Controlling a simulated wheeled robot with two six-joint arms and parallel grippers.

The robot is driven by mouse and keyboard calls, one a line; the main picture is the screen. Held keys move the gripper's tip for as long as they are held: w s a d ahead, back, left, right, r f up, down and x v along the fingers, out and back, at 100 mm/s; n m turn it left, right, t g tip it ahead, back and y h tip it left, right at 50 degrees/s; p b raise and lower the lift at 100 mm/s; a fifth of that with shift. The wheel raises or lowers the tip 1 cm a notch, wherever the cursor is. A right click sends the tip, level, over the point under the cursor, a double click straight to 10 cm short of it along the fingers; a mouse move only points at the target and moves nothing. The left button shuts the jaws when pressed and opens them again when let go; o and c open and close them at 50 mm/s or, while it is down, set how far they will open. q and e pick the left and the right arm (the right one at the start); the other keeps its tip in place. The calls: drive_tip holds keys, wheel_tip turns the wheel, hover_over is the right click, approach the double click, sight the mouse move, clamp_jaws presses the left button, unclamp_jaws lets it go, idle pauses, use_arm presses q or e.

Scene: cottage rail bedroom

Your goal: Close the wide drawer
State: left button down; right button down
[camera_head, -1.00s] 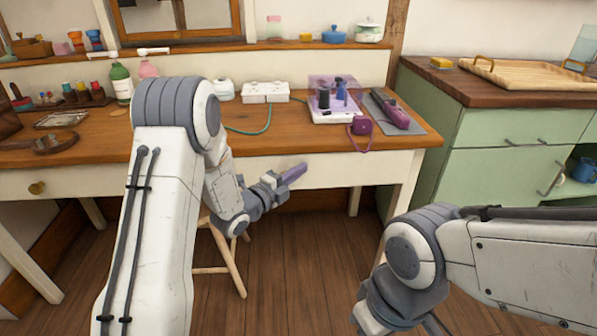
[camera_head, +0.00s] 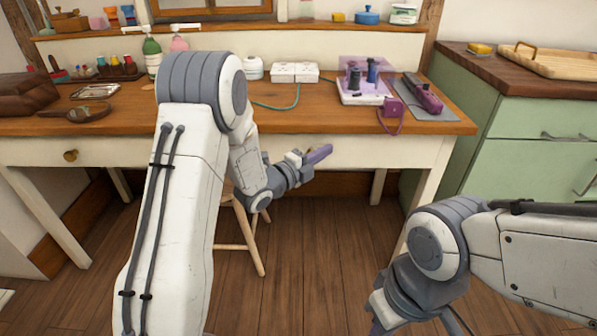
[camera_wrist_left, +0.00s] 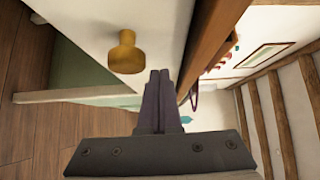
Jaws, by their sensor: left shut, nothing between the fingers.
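The wide drawer's cream front (camera_head: 385,153) runs under the wooden desk top. A brass knob (camera_head: 70,155) shows on it at the left. In the left wrist view a brass knob (camera_wrist_left: 126,53) stands out from the cream front (camera_wrist_left: 105,20). My left gripper (camera_head: 319,154) is shut and empty, with its fingers close to the front. In the left wrist view its fingers (camera_wrist_left: 160,85) lie just beside the knob; I cannot tell whether they touch the front. How far the drawer stands out is hard to tell. My right gripper (camera_head: 400,320) is partly cut off at the bottom edge.
The desk top (camera_head: 290,120) carries bottles, a purple-and-white machine (camera_head: 362,93) and a dark mat. A wooden stool (camera_head: 240,235) stands under the desk behind my left arm. A green cabinet (camera_head: 530,165) stands at the right. The floor between is clear.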

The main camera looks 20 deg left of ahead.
use_arm(q)
drive_tip(key=s+d+p+v, duration=0.1)
drive_tip(key=d+v, duration=0.1)
drive_tip(key=v, duration=0.9)
drive_tip(key=s+d+f+n+g+y, duration=0.3)
drive_tip(key=s+d+n+g+y, duration=0.25)
drive_tip(key=d+n+g, duration=0.2)
drive_tip(key=s+d+r+n+g+y, duration=0.15)
drive_tip(key=s+n+g, duration=0.25)
drive_tip(key=s, duration=0.8)
drive_tip(key=s+d+n+g+y, duration=0.15)
drive_tip(key=s+n+g, duration=0.3)
drive_tip(key=s, duration=0.75)
wheel_tip(320, 180, up, 34)
drive_tip(key=p, duration=3.4)
drive_tip(key=shift+s+r+n, duration=0.2)
drive_tip(key=shift+s+n, duration=0.1)
drive_tip(key=shift+s, duration=0.1)
drive_tip(key=shift+h, duration=0.25)
